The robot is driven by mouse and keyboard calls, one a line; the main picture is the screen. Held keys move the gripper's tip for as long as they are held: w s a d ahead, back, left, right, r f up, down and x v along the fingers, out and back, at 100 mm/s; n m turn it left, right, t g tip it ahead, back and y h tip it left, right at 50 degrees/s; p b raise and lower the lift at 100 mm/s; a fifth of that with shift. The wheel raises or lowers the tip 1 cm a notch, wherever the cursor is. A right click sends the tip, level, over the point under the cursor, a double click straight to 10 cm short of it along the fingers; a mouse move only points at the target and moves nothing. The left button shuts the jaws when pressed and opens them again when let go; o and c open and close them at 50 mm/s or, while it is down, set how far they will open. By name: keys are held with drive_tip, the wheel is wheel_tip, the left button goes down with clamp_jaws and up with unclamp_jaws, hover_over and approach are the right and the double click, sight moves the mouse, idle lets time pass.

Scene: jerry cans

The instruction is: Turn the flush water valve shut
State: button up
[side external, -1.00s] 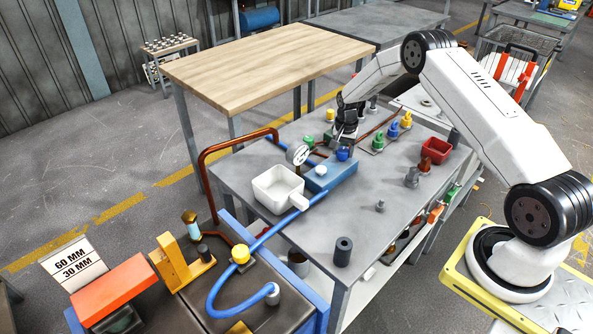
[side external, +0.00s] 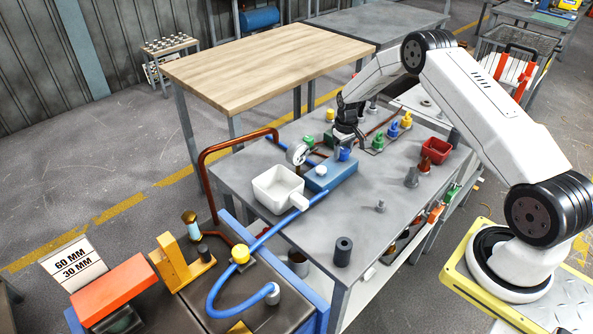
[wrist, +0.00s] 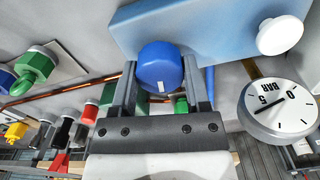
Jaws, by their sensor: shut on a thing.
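A round blue knob (side external: 344,155) with a white mark stands on a light blue block (side external: 333,174) on the grey bench. It is the likely flush water valve, though no label can be read. In the wrist view the knob (wrist: 160,68) sits between the two fingers of my gripper (wrist: 160,85), with the white mark on its face. My gripper (side external: 345,143) is shut on the knob in the side view. A white knob (side external: 321,171) is on the same block and shows in the wrist view (wrist: 281,36).
A pressure gauge (wrist: 275,107) stands close beside my gripper. Green (side external: 378,142), blue (side external: 393,130) and yellow (side external: 407,119) knobs stand nearby.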

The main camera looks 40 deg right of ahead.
sight(343, 149)
drive_tip(key=shift+n, duration=1)
drive_tip(key=o, duration=1.3)
drive_tip(key=shift+r, duration=3.95)
